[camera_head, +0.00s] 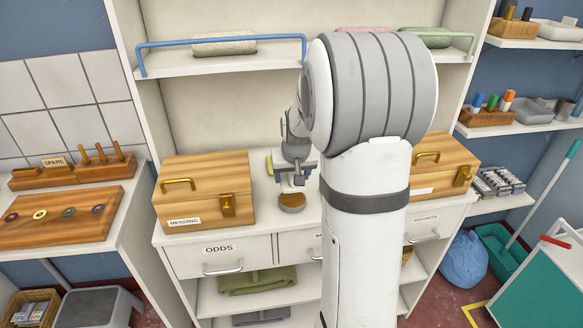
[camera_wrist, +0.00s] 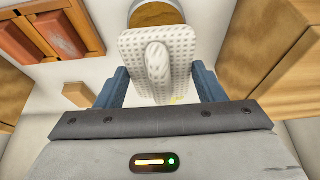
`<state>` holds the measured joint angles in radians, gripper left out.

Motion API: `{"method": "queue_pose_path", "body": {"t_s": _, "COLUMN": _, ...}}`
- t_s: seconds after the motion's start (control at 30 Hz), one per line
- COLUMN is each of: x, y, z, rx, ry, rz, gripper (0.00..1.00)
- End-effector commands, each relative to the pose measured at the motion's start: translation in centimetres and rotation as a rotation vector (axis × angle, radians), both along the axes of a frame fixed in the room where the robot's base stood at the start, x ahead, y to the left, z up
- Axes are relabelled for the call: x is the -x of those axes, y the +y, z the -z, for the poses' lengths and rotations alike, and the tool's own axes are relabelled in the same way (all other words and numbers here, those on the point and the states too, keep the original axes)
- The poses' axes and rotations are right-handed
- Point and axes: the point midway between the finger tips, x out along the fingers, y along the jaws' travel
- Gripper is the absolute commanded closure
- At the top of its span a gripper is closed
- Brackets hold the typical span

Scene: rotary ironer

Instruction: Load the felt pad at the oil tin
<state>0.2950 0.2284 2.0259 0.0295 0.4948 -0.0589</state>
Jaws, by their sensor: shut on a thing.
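My gripper (camera_wrist: 163,88) is shut on a white dotted pad with a raised grip in its middle, the felt pad (camera_wrist: 132,43). The blue fingers stand on either side of it in the wrist view. A round tin with an amber-brown top, seemingly the oil tin (camera_wrist: 157,14), lies just beyond the pad, which hides part of it. In the head view the tin (camera_head: 292,203) sits on the white counter, with my gripper (camera_head: 291,181) just above it. Whether pad and tin touch cannot be told.
A wooden box labelled MENDING (camera_head: 205,190) stands left of the tin; another wooden box (camera_head: 440,165) stands right, partly behind my arm. The wrist view shows a small wooden block (camera_wrist: 78,94) and a reddish-brown framed piece (camera_wrist: 50,35). A shelf with a blue rail (camera_head: 220,43) is above.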

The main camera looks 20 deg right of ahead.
Motion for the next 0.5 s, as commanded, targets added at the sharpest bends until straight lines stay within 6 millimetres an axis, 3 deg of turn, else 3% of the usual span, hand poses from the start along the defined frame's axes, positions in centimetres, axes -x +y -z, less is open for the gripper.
{"method": "queue_pose_path", "body": {"t_s": 0.5, "x": 0.2, "y": -0.7, "z": 4.6, "rx": 0.0, "ry": 0.001, "rz": 0.015, "gripper": 0.55}}
